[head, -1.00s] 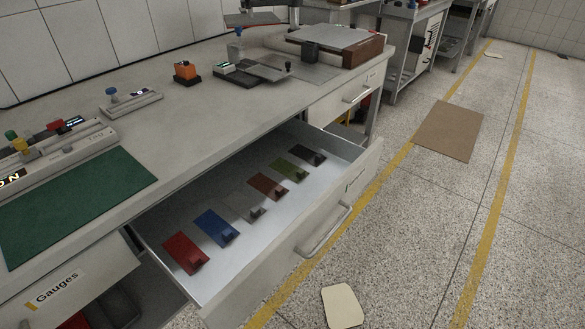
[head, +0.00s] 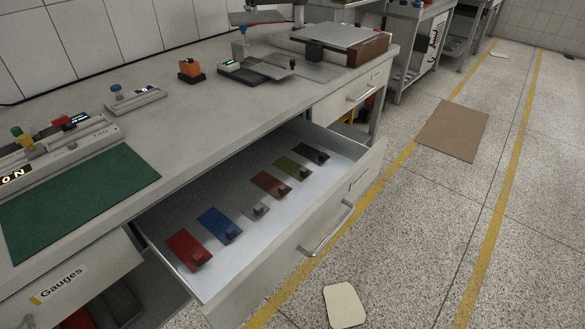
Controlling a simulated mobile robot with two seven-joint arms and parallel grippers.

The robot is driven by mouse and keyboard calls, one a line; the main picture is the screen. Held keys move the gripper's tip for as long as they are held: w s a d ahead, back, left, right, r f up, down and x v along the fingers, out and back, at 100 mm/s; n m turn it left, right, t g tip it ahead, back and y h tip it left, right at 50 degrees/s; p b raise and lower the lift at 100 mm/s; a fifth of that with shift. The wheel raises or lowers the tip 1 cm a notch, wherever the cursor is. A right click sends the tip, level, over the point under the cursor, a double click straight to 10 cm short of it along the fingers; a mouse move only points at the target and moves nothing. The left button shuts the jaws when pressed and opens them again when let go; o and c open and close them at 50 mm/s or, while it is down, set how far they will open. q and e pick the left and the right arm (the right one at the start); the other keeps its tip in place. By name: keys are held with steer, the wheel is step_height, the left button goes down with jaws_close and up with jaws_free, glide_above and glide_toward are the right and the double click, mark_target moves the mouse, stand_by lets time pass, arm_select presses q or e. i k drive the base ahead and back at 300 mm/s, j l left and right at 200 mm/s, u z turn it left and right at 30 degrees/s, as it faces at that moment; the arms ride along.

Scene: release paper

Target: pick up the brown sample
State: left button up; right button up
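The brown sample (head: 268,183) is a flat reddish-brown plate with a small block on it. It lies in the open drawer (head: 300,222), in a row with other samples. A pale grey sample (head: 258,210) lies on its nearer side and a green sample (head: 291,168) on its farther side. A blue sample (head: 219,225) and a red sample (head: 188,249) lie nearer, and a black sample (head: 314,154) is farthest. Nothing covers the brown sample. Neither of my grippers is in the head view.
The workbench (head: 215,120) stands above and left of the drawer, with a green mat (head: 75,200), an orange block device (head: 191,70) and other instruments on it. The drawer front with its handle (head: 330,228) sticks out over the floor. A brown sheet (head: 453,130) lies on the floor.

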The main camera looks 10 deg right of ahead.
mark_target(275, 188)
steer(key=i+l+u, duration=0.1)
steer(key=l+u, duration=0.15)
steer(key=u, duration=0.15)
steer(key=i+l+u, duration=0.1)
steer(key=l+u, duration=0.5)
steer(key=u, duration=0.15)
